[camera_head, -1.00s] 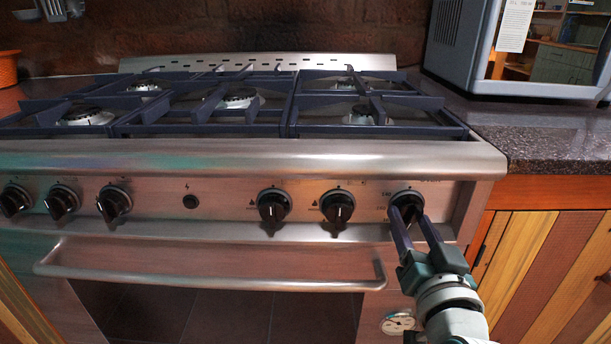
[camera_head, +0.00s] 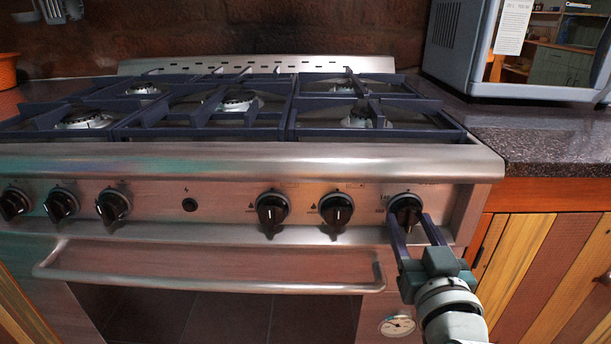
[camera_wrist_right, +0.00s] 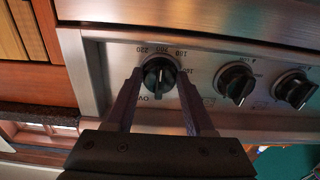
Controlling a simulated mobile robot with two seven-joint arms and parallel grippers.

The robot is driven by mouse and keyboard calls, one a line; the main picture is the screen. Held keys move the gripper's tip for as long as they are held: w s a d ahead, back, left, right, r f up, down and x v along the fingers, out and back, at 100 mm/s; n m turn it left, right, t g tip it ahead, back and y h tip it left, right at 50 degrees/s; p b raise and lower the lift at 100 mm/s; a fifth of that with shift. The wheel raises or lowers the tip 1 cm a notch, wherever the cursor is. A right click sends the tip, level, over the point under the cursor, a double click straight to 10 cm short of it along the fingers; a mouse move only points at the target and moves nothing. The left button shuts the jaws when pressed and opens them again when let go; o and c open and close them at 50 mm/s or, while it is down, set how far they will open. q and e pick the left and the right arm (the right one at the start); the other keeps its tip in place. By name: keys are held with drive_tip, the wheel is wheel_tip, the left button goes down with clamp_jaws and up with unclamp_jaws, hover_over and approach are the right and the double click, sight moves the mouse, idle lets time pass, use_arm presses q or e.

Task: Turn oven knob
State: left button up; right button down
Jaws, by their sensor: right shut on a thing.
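The oven knob (camera_head: 405,208) is the rightmost black knob on the steel front panel, with temperature numbers around it. It also shows in the wrist view (camera_wrist_right: 159,74), with its grip bar roughly upright there. My right gripper (camera_head: 412,220) reaches up to it from the lower right. In the wrist view its two fingers (camera_wrist_right: 159,80) stand on either side of the knob, and they are shut on it. My left gripper is in neither view.
Two black knobs (camera_head: 337,209) (camera_head: 272,209) sit left of the held one, and several more are at the far left. The oven door handle (camera_head: 210,285) runs below the panel. A microwave (camera_head: 470,45) stands on the dark counter (camera_head: 540,150) at right.

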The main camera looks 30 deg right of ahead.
drive_tip(key=shift+c, duration=1.4)
unclamp_jaws()
drive_tip(key=p+v, duration=0.2)
drive_tip(key=v, duration=0.8)
drive_tip(key=shift+r, duration=0.1)
